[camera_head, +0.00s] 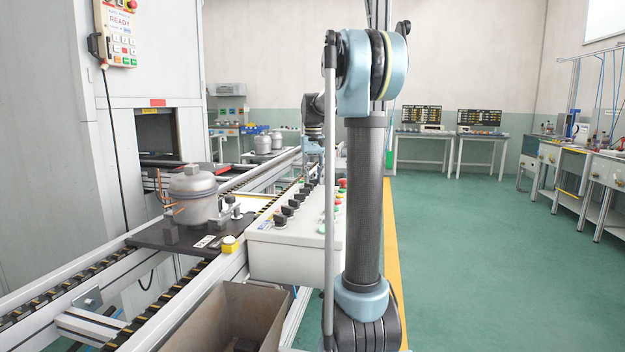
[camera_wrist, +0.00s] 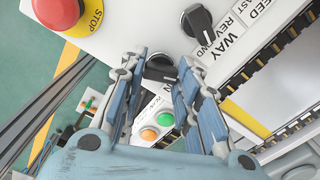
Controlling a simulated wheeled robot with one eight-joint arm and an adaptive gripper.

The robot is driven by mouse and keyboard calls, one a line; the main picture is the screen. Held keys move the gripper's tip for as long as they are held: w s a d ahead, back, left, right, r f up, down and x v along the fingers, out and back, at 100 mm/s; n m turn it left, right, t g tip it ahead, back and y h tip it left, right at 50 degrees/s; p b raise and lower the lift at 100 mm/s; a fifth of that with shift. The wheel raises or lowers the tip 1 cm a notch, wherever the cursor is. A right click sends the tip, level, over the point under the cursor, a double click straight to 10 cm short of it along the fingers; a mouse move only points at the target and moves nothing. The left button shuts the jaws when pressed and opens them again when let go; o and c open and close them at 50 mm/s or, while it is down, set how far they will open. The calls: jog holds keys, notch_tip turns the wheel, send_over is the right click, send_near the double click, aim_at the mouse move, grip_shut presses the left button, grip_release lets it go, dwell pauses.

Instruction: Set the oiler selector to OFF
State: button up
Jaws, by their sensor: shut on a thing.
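A white control box (camera_head: 283,262) beside the conveyor carries a row of black selector knobs (camera_head: 287,210). My gripper (camera_head: 312,158) is at the far end of the box, small in the head view and partly hidden by my arm. In the wrist view my gripper (camera_wrist: 163,66) has its two fingers on either side of a black selector knob (camera_wrist: 160,69) and is shut on it. The knob's label is mostly hidden by the fingers, so I cannot read its name or setting. Another black knob (camera_wrist: 197,22) beside it is labelled WAY, with REV and FWD markings.
A red STOP button (camera_wrist: 57,12) is near the gripper, with orange (camera_wrist: 149,134) and green (camera_wrist: 165,119) buttons between the fingers. A metal compressor (camera_head: 193,194) stands on the conveyor pallet. An open bin (camera_head: 225,320) is in front. The green floor at right is clear.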

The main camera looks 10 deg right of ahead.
jog(key=o, duration=1.1)
jog(key=shift+c, duration=0.2)
notch_tip(320, 180, up, 12)
jog(key=shift+f, duration=0.1)
